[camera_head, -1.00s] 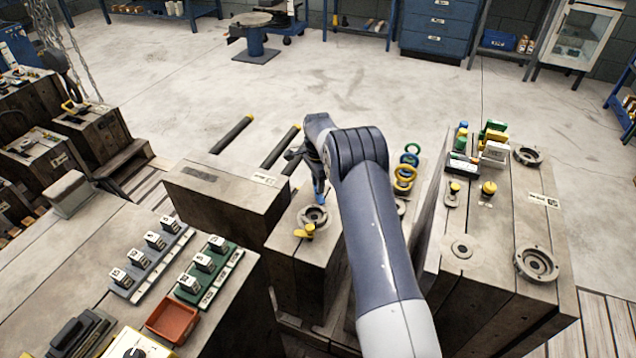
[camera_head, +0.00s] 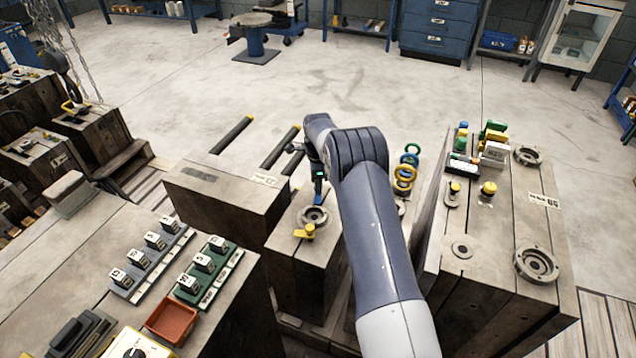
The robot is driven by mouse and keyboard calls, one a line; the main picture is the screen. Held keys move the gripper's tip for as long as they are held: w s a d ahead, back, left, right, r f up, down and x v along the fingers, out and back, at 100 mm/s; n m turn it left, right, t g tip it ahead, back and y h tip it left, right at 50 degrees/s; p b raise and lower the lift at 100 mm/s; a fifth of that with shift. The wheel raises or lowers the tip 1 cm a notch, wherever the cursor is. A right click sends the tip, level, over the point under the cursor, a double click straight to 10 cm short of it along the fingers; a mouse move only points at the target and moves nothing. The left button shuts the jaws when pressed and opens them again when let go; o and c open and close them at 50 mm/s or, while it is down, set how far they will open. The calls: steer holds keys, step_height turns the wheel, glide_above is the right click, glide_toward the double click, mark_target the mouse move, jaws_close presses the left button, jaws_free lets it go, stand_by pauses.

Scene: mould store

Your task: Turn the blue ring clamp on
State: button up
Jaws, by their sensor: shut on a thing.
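The blue ring clamp (camera_head: 320,200) shows as a small blue piece at the back right edge of a round metal ring fitting (camera_head: 313,216) on top of a wooden block. A yellow clamp (camera_head: 304,231) sits at the front of the same fitting. My gripper (camera_head: 319,188) points down over the blue clamp and is shut on it. My arm comes in from the lower right and hides the block's right part. The clamp's exact turn angle is too small to tell.
Blue, green and yellow rings (camera_head: 405,172) stand right of my arm. A wooden block with yellow knobs (camera_head: 488,188) and ring fittings stands farther right. A bench with numbered cubes (camera_head: 155,240) and a red tray (camera_head: 171,320) is at the left front.

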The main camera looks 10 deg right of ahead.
steer(key=o, duration=1)
step_height(320, 180, up, 11)
steer(key=p, duration=0.1)
steer(key=shift+f, duration=0.2)
step_height(320, 180, down, 11)
steer(key=shift+r+b, duration=0.2)
steer(key=shift+b, duration=0.3)
stand_by(0.4)
